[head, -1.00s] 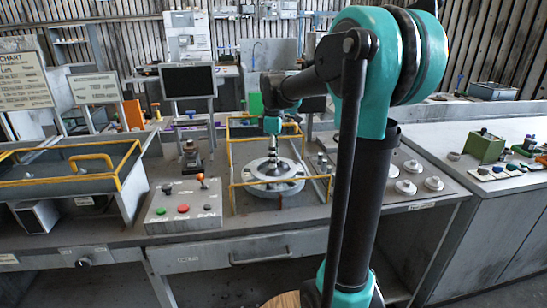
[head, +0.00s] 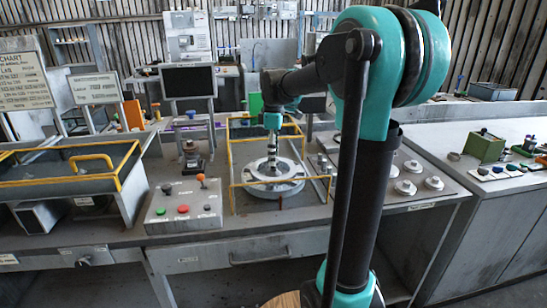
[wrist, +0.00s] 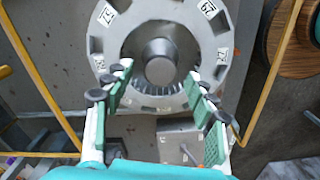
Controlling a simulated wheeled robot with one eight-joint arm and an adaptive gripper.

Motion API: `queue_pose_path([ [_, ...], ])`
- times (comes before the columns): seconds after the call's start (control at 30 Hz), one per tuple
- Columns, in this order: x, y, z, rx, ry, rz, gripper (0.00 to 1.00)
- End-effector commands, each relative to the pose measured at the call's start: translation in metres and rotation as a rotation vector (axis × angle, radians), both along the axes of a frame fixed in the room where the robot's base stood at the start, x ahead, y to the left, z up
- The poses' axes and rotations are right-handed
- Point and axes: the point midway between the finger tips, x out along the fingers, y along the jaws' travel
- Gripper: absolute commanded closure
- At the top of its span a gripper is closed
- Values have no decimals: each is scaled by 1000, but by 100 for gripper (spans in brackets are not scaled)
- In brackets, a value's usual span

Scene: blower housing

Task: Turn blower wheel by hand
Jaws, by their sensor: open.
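The blower housing (head: 290,187) is a round pale grey ring on the bench, inside a yellow rail frame. In the wrist view its notched ring (wrist: 214,32) carries numbered labels. Inside the ring lies the grey blower wheel (wrist: 135,45), with short fins showing along its lower edge and a round raised hub (wrist: 158,62) at its centre. My gripper (wrist: 158,73) is open, its green-padded fingers spread on either side of the hub's lower part in the picture. In the head view my gripper (head: 272,148) points down over the wheel. I cannot tell whether the fingertips touch anything.
Yellow rails (head: 232,160) stand around the housing. A control box (head: 184,206) with buttons and an orange-topped lever is at its left. Round metal knobs (head: 405,187) sit at its right. A yellow-edged tray (head: 50,172) fills the far left.

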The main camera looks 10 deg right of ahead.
Motion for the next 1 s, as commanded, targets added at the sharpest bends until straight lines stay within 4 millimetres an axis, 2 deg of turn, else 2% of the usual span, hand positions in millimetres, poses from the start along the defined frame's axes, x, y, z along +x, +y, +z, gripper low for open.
queue_pose_path([
  [0.3, 0, 0, 63, 0, 0, 0, 44],
  [0.5, 0, 0, 94, 0, 0, 0, 44],
  [0.7, 0, 0, 106, 0, 0, 0, 44],
  [1.0, 0, 0, 107, 0, 0, 0, 44],
])
